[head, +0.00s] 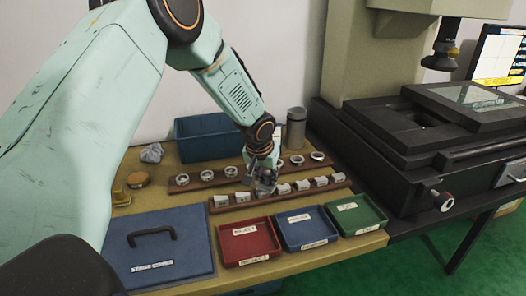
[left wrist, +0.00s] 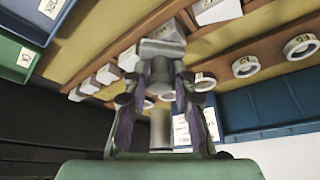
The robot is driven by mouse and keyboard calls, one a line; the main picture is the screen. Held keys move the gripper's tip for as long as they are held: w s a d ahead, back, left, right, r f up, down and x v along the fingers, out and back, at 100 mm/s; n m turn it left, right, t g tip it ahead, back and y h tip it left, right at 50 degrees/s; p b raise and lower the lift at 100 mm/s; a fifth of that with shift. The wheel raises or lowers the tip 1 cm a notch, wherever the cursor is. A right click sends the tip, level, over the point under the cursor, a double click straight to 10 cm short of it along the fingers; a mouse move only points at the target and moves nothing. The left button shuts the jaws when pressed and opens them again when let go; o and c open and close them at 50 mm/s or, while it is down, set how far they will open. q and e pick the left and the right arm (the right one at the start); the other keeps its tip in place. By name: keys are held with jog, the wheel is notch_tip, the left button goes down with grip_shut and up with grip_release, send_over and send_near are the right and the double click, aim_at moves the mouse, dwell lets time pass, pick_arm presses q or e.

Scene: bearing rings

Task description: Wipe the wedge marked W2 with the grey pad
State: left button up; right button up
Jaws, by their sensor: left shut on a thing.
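A row of pale wedges stands on the front wooden rail (head: 232,208); their marks are too small to read, so I cannot tell which is W2. My left gripper (head: 265,184) is over this row, between a wedge on its left (head: 242,197) and one on its right (head: 283,188). In the left wrist view my left gripper (left wrist: 155,85) is shut on a grey piece with a stem, likely the grey pad (left wrist: 160,49). The pad is at a wedge (left wrist: 172,29), partly hidden behind it; I cannot tell whether they touch. My right gripper is not in view.
White rings stand on a rear rail (head: 210,182). A blue bin (head: 205,137) and a grey canister (head: 296,128) stand behind. Red (head: 249,240), blue (head: 305,227) and green (head: 355,213) trays and a blue lidded case (head: 187,250) lie in front.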

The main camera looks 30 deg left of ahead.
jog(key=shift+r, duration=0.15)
pick_arm(q)
jog(key=shift+d, duration=0.1)
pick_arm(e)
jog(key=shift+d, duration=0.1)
pick_arm(q)
jog(key=shift+w+d, duration=0.15)
jog(key=shift+w, duration=0.15)
jog(key=shift+s+a+p, duration=0.3)
jog(key=shift+s+a, duration=0.35)
jog(key=shift+s, duration=0.25)
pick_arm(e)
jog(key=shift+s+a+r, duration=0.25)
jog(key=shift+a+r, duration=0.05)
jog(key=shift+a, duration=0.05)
pick_arm(q)
jog(key=shift+a, duration=0.1)
